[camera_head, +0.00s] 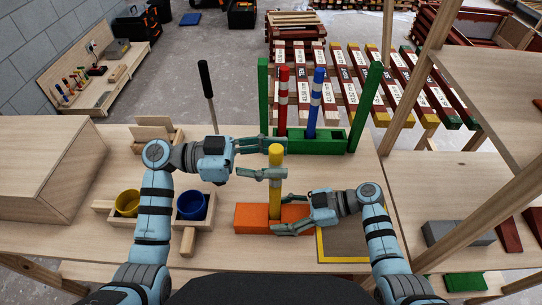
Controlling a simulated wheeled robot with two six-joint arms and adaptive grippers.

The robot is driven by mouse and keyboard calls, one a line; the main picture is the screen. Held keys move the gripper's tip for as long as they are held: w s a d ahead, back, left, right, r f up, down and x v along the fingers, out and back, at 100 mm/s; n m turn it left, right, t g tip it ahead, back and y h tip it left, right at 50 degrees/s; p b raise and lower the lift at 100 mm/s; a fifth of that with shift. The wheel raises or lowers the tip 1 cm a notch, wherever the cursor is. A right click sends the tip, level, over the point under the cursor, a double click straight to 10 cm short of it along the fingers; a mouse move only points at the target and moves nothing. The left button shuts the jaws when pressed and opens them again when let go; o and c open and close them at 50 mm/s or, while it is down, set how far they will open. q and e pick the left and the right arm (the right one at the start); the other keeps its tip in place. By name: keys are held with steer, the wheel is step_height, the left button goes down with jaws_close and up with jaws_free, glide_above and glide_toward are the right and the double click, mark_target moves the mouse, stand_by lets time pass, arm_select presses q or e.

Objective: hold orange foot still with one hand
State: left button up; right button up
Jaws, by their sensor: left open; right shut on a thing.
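The orange foot (249,218) is a low block near the front middle of the table. A yellow batten (275,200) stands upright in it. My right gripper (283,216) is shut on the orange foot from the right; its fingers hide part of the foot. My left gripper (284,159) is open at the upper part of the yellow batten. Its lower finger overlaps the batten in the picture; I cannot tell whether they touch.
Behind, a green holder (318,144) carries upright red and blue striped battens. A yellow cup (128,203) and a blue cup (192,206) sit in wooden trays at left. A brown mat (345,246) lies beside the foot. A wooden box (40,170) fills the far left.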

arm_select(q)
steer(key=a, duration=1.2)
arm_select(e)
steer(key=o, duration=1.5)
steer(key=shift+c, duration=0.2)
steer(key=o, duration=0.5)
steer(key=shift+c, duration=0.2)
